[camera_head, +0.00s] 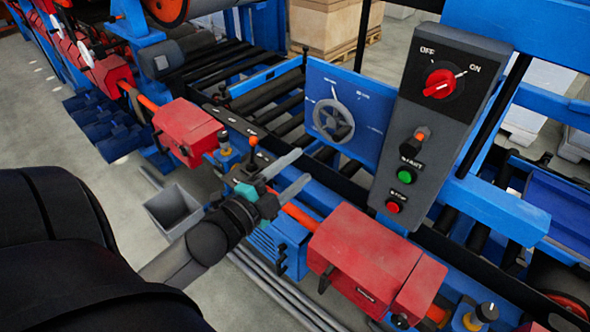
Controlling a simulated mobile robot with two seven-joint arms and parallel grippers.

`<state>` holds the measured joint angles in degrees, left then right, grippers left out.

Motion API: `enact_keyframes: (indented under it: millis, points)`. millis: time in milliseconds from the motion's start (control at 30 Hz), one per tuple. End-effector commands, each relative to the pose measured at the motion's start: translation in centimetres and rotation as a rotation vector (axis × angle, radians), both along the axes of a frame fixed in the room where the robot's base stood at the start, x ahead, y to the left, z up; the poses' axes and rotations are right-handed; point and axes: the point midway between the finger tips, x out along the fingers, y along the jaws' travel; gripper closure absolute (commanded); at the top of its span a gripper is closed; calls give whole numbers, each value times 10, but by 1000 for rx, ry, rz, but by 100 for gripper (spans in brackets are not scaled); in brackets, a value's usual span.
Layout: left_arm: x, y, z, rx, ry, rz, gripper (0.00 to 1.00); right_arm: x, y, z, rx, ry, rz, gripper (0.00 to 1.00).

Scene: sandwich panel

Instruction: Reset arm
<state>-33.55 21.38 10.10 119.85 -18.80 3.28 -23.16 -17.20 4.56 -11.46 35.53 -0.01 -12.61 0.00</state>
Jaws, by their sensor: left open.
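My left gripper (288,172) is open and empty, with its two long grey fingers apart and pointing to the upper right. It is in front of the blue machine, left of and below the grey control panel (437,125). The panel has a red rotary switch (440,83) between OFF and ON marks, a small orange-tipped toggle (421,134), a green button (405,175) and a red button (393,206). The fingers look apart from the panel. My left arm comes in from the lower left and hides part of the floor. My right gripper is not in view.
A blue plate with a grey handwheel (333,121) stands behind the fingers. Red housings (373,262) and another red housing (187,131) line the machine's front rail. A grey bin (173,210) stands on the floor beside my gripper. Open floor shows at the left.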

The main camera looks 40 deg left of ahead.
Motion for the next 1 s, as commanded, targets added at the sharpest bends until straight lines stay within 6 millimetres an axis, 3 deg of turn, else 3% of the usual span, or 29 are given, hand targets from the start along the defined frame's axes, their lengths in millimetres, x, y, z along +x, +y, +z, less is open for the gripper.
enact_keyframes:
  millis: [367,467,567,667,800,867,1000]
  points:
    - [0,0,-1,-1,1,0,42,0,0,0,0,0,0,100]
    - [0,2,-14,-15,21,10,42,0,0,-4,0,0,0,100]
    - [0,8,-55,-60,86,39,42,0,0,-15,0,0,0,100]
    - [-5,15,-123,-140,194,88,42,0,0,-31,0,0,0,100]
    - [-25,18,-231,-266,375,171,42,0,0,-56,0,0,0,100]
    - [-37,17,-276,-317,451,207,42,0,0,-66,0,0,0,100]
    - [-74,6,-376,-431,635,295,42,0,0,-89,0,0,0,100]
